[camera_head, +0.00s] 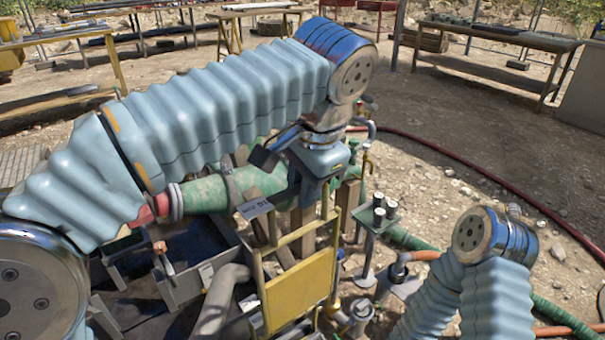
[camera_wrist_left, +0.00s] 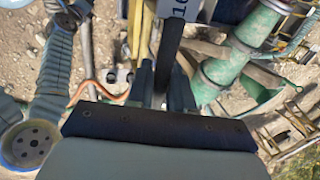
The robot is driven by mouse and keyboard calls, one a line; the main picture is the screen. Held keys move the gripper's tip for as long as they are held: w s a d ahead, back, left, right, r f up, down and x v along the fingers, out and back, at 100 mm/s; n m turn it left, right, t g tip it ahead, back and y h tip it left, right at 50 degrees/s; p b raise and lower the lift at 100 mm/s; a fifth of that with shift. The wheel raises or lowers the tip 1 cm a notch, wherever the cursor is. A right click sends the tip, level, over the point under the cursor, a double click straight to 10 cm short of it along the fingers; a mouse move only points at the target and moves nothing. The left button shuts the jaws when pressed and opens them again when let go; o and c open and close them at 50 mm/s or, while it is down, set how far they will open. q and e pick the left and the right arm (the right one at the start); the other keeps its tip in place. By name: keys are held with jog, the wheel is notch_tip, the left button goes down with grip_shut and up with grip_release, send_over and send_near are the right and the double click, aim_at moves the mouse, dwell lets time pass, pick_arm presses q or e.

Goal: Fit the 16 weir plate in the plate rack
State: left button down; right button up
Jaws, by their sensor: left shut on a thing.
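My left gripper (camera_head: 309,192) points down above the middle of the work area, shut. In the left wrist view its fingers (camera_wrist_left: 165,88) close on a dark, narrow piece (camera_wrist_left: 168,50), which I take to be the weir plate seen nearly edge-on. In the head view the gripper and arm hide most of the held plate. A yellow frame with a yellow panel (camera_head: 300,290), likely the plate rack, stands just below the gripper. I cannot tell whether the plate touches it. My right gripper is out of view.
A green pipe (camera_head: 228,190) runs behind the left gripper. Grey open tank compartments (camera_head: 190,278) lie left of the yellow frame. A small post stand (camera_head: 376,216) is to its right. A red hose (camera_head: 480,170) curves over open gravel. Benches (camera_head: 500,35) stand at the back.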

pick_arm(q)
send_over(304, 304)
notch_tip(304, 304, down, 15)
jog(key=shift+s+d+b+x, duration=0.15)
jog(key=shift+b+x, duration=0.45)
jog(key=shift+x, duration=0.7)
jog(key=shift+s+d+b+x, duration=0.15)
jog(key=shift+b+x, duration=0.45)
jog(key=shift+x, duration=0.7)
jog(key=shift+s+a+f, duration=0.1)
jog(key=shift+f+b, duration=2.4)
jog(key=shift+f, duration=0.8)
jog(key=shift+f+b, duration=2.15)
jog(key=shift+f, duration=0.8)
